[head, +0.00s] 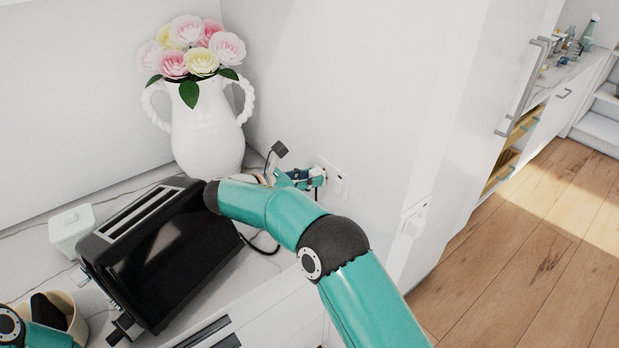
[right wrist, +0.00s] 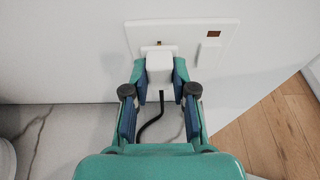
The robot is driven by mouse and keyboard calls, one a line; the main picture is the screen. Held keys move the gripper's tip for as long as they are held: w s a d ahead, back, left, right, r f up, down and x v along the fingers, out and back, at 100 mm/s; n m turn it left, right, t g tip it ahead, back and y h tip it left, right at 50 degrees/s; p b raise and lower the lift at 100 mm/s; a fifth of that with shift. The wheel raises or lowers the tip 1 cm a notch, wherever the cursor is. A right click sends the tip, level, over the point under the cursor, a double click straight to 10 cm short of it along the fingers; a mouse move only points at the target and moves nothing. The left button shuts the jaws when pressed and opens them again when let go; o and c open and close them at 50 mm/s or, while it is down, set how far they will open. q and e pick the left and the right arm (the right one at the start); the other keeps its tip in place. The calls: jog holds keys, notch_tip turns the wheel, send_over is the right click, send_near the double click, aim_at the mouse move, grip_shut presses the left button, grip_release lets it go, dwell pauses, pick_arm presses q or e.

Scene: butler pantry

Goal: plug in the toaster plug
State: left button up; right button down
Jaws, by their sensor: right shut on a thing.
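The black toaster (head: 165,262) stands on the counter at the left in the head view. Its plug (right wrist: 159,66) is a white block in the right wrist view, with a black cord (right wrist: 150,125) hanging below it. My right gripper (right wrist: 160,78) is shut on the plug, one finger on each side. The plug is right at the white wall socket plate (right wrist: 190,38), overlapping its lower left part; I cannot tell whether its pins are inside. In the head view my right gripper (head: 306,178) is at the socket plate (head: 336,180). My left gripper is not visible.
A white vase (head: 205,135) of flowers stands behind the toaster, in the corner. A small pale lidded jar (head: 72,230) is left of the toaster, and a cream bowl (head: 72,308) is at the lower left. Tall white cabinets (head: 480,120) and wooden floor are at the right.

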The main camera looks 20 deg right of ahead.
jog(key=shift+w+d+p, duration=0.15)
jog(key=shift+d+p, duration=0.3)
jog(key=shift+d, duration=0.1)
dwell(1.1)
jog(key=c, duration=0.9)
grip_release()
jog(key=shift+o, duration=0.2)
jog(key=v, duration=1.2)
